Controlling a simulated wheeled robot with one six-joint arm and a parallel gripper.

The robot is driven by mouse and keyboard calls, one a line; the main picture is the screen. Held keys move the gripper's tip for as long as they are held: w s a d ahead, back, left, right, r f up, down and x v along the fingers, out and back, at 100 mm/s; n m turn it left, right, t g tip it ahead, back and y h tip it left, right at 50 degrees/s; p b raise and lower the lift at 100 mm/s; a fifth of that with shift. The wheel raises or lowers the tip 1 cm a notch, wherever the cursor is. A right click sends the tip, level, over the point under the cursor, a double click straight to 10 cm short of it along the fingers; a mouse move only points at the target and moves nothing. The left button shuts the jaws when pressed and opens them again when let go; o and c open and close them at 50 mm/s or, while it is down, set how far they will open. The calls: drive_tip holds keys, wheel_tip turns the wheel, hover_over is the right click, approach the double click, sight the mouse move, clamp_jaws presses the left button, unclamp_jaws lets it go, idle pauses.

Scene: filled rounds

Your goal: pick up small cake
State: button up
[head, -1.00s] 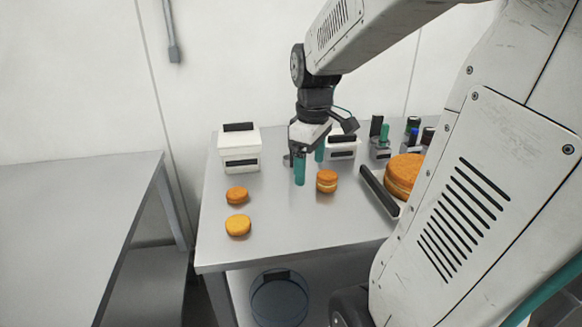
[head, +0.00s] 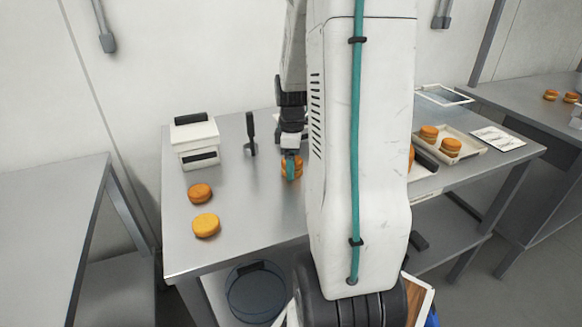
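A small filled cake (head: 298,168), orange-brown with a pale layer, stands on the steel table in the head view. My gripper (head: 291,164) points down at it, with a teal finger in front of the cake and hiding its middle. The other finger is hidden, so I cannot tell whether the fingers press on the cake. The cake appears to rest on the table. A larger orange cake (head: 411,157) shows only as a sliver beside my arm.
Two single rounds (head: 200,193) (head: 206,225) lie on the table's left part. A white box (head: 196,153) and an upright dark tool (head: 251,134) stand behind. A tray (head: 470,156) on the right holds two filled cakes. My arm hides the table's middle.

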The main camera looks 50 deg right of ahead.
drive_tip(key=shift+f, duration=0.3)
drive_tip(key=c, duration=0.8)
drive_tip(key=shift+o, duration=0.2)
drive_tip(key=shift+r, duration=0.1)
